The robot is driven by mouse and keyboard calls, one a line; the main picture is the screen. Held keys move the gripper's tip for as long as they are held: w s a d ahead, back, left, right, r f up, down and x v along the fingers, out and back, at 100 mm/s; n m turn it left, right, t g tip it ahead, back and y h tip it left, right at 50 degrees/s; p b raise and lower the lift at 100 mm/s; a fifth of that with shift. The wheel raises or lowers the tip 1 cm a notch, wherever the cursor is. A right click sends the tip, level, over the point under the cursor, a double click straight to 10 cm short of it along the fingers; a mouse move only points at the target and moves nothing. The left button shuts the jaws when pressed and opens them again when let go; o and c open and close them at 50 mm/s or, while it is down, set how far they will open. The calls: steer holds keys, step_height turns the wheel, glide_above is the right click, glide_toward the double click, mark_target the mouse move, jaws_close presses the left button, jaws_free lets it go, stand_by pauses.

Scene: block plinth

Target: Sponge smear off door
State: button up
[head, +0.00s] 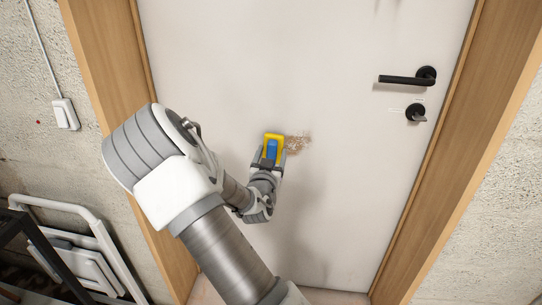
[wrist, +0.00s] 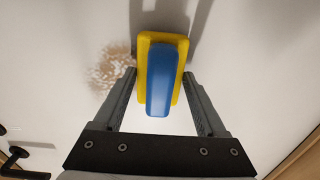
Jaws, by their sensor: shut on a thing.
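The sponge is a yellow pad (head: 274,138) with a blue grip (head: 271,152). My gripper (head: 270,163) is shut on the blue grip and holds the sponge at the white door (head: 330,215). In the wrist view the yellow pad (wrist: 181,42) and blue grip (wrist: 163,75) are between my gripper's fingers (wrist: 163,88). The brown speckled smear (head: 299,143) is on the door just right of the sponge; in the wrist view the smear (wrist: 112,67) lies left of it. I cannot tell whether the pad touches the door.
A black door handle (head: 408,78) and a lock knob (head: 416,113) stick out at the door's upper right. A wooden frame (head: 465,150) borders the door. White and dark frames (head: 85,255) lean at the lower left. A light switch (head: 65,114) is on the left wall.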

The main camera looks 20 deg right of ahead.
steer(key=shift+w+d, duration=0.2)
steer(key=shift+w, duration=0.1)
